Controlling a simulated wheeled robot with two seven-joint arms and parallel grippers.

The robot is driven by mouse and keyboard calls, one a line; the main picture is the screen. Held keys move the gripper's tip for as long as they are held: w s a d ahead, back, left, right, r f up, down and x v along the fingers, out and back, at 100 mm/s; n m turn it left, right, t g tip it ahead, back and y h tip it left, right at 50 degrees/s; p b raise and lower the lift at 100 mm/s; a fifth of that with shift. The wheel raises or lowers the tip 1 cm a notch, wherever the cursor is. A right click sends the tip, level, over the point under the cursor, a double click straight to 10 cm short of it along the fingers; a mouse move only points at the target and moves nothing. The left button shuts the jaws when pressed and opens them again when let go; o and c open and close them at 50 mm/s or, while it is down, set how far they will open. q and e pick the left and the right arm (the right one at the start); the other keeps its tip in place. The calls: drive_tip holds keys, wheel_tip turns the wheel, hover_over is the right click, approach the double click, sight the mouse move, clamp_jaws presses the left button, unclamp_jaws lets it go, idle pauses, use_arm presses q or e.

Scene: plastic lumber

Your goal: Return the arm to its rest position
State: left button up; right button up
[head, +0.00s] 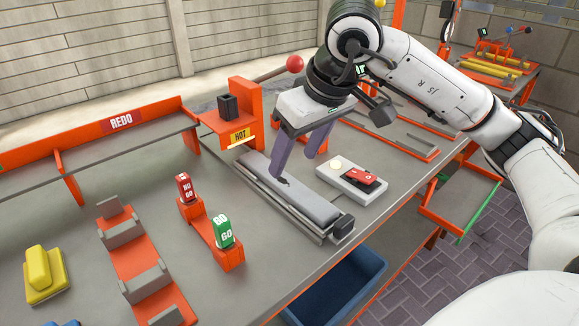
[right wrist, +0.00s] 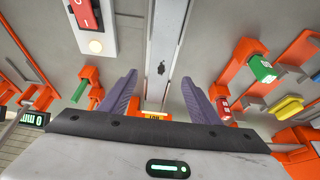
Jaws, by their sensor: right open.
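My right arm comes in from the right edge of the head view and reaches over the bench. Its gripper (head: 296,163) has two purple fingers pointing down, spread apart, with nothing between them. It hangs above the long grey metal bar (head: 315,205) with a small dark mark on it; I cannot tell the exact height. In the right wrist view the gripper's fingers (right wrist: 162,88) stand apart, and the bar (right wrist: 162,50) runs away behind the gap. My left gripper is not in view.
An orange stand with a "HOT" sign (head: 240,135) and a red-knobbed lever (head: 294,64) are close to the gripper. A switch box (head: 349,190) sits right of the bar. NO GO and GO blocks (head: 223,231) stand left. A blue bin (head: 335,285) is below the front edge.

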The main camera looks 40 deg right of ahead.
drive_tip(key=shift+v, duration=1.75)
